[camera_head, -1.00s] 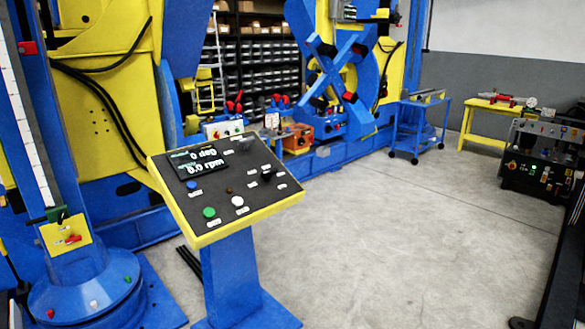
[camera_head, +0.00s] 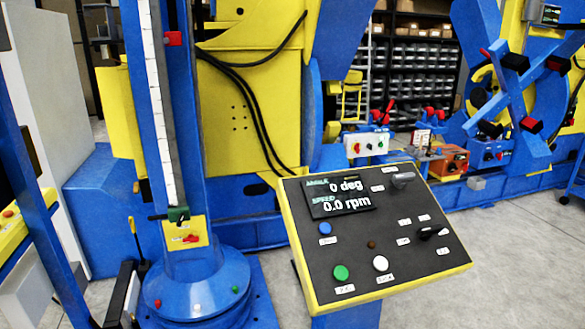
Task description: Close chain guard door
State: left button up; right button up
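A tall yellow panel (camera_head: 121,125) stands upright left of the blue column. It may be the chain guard door, but I cannot tell for sure. The column partly covers its right side, and no hinge or latch can be made out. The large yellow housing (camera_head: 235,110) behind the column carries black cables. Neither of my grippers is in view.
The control console (camera_head: 375,235) stands close in front, reading 0 deg and 0.0 rpm. The blue column (camera_head: 179,225) with a white scale is to its left. A blue post (camera_head: 40,200) and grey cabinet (camera_head: 40,110) are at far left. Grey floor (camera_head: 525,270) is clear at right.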

aim_at(108, 80)
jog(key=i+j+z, duration=0.25)
jog(key=i+j, duration=0.55)
jog(key=i+j+z, duration=0.2)
jog(key=j, duration=0.15)
jog(key=i+j+z, duration=0.15)
jog(key=j, duration=0.2)
jog(key=i+j+z, duration=0.2)
jog(key=j, duration=0.15)
jog(key=i+j+z, duration=0.15)
jog(key=j, duration=0.25)
jog(key=k, duration=0.05)
